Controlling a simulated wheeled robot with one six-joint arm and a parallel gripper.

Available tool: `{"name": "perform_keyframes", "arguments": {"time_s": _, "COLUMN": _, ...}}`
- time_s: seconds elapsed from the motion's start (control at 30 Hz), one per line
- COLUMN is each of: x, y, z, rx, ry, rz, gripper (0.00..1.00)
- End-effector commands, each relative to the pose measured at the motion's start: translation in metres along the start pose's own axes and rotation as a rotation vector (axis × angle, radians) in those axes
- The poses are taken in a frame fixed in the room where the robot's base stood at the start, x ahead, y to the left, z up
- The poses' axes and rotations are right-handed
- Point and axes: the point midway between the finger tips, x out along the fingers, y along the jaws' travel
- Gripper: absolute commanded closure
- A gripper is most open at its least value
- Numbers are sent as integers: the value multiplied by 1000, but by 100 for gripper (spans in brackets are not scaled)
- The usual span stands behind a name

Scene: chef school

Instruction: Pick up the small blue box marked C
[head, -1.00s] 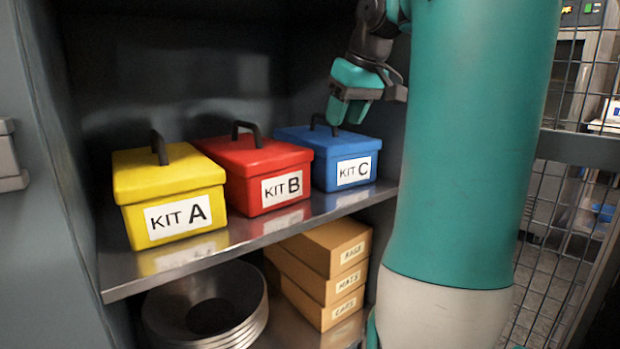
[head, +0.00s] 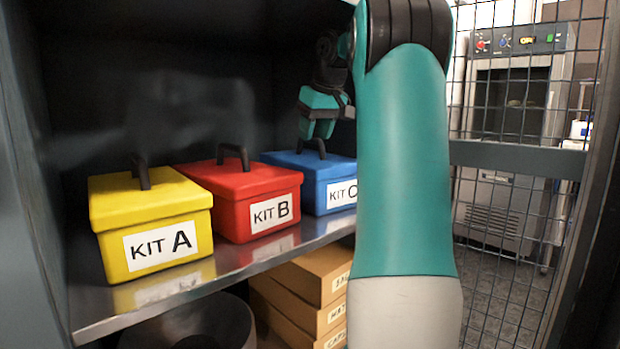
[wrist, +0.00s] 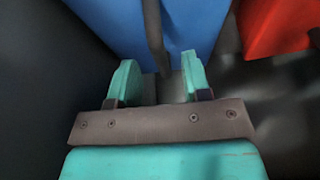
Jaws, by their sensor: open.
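The blue box marked KIT C (head: 328,192) sits at the right end of the metal shelf, with a dark handle (head: 312,146) on its lid. My arm hides part of its right side and label edge. My gripper (head: 314,137) is open over the lid, with its fingertips close to the handle. In the wrist view the blue lid (wrist: 185,25) fills the top middle, and the dark handle (wrist: 154,35) runs down toward the gap between the fingers of my gripper (wrist: 158,72). I cannot tell whether the fingers touch the handle.
The red KIT B box (head: 235,195) stands close left of the blue box, and the yellow KIT A box (head: 150,225) farther left. Brown cartons (head: 305,290) and a round metal bowl (head: 190,325) lie below. A wire mesh panel (head: 500,250) stands at right.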

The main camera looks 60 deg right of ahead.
Motion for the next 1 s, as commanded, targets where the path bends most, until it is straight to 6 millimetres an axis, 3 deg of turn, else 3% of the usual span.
{"name": "perform_keyframes", "arguments": {"time_s": 0.03, "x": 5, "y": -1, "z": -10, "rx": -3, "ry": -1, "rz": -2, "gripper": 56}}
{"name": "perform_keyframes", "arguments": {"time_s": 0.1, "x": 22, "y": -1, "z": -6, "rx": -1, "ry": 0, "rz": -1, "gripper": 56}}
{"name": "perform_keyframes", "arguments": {"time_s": 0.2, "x": 32, "y": -2, "z": -7, "rx": -2, "ry": 0, "rz": -1, "gripper": 56}}
{"name": "perform_keyframes", "arguments": {"time_s": 0.53, "x": 34, "y": -2, "z": -8, "rx": -1, "ry": 0, "rz": 0, "gripper": 56}}
{"name": "perform_keyframes", "arguments": {"time_s": 0.73, "x": 34, "y": -2, "z": -8, "rx": -1, "ry": 0, "rz": 0, "gripper": 100}}
{"name": "perform_keyframes", "arguments": {"time_s": 1.0, "x": 33, "y": -2, "z": -8, "rx": -1, "ry": 0, "rz": 0, "gripper": 100}}
